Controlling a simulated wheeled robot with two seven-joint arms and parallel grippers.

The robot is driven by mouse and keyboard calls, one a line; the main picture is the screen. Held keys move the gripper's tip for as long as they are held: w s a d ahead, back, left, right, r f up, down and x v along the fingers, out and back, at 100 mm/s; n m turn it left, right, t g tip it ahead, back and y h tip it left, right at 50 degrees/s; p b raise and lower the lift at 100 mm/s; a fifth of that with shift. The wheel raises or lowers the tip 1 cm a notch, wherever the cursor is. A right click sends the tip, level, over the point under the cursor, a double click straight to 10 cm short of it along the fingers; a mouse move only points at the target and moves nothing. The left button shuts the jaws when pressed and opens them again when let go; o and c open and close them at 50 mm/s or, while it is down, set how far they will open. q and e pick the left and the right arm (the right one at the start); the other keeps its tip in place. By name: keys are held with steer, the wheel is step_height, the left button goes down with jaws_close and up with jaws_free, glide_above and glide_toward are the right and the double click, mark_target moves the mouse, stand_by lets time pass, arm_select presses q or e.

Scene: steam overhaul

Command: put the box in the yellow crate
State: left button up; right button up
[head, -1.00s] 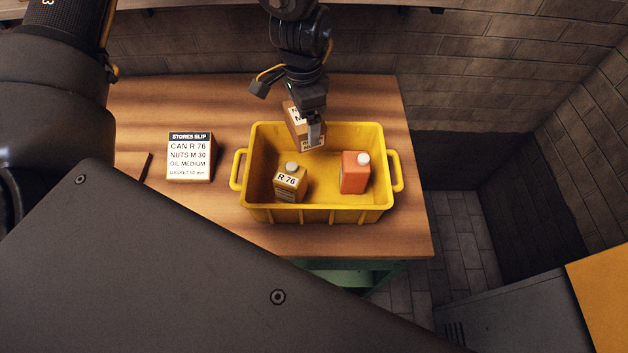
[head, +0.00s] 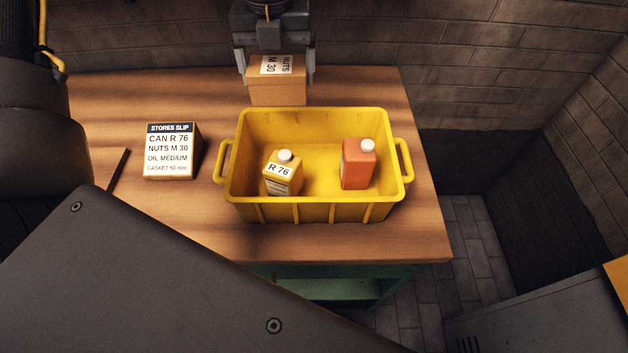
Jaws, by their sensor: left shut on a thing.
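A tan cardboard box (head: 277,92) with a white label reading NUTS M 30 is at the top of the head view. My left gripper (head: 278,76) is shut on it, one finger on each side. The yellow crate (head: 318,212) stands upright on the wooden bench in front of the box. In the picture the box is just beyond the crate's far rim; its height over the bench is hard to tell. Inside the crate stand a tan can (head: 283,174) labelled R 76 and an orange bottle (head: 357,165) with a white cap. My right gripper is not in view.
A stores slip block (head: 171,151) stands on the bench (head: 205,215) left of the crate. A brick wall (head: 450,85) runs behind. A grey cabinet (head: 535,318) is at lower right. The crate floor has free room between and behind the two containers.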

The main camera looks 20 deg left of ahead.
mark_target(281, 98)
arm_select(q)
step_height(281, 98, down, 18)
stand_by(0.7)
steer(key=shift+f, duration=0.1)
steer(key=o, duration=1.1)
steer(key=shift+o, duration=0.2)
step_height(281, 98, up, 12)
steer(key=shift+r, duration=0.15)
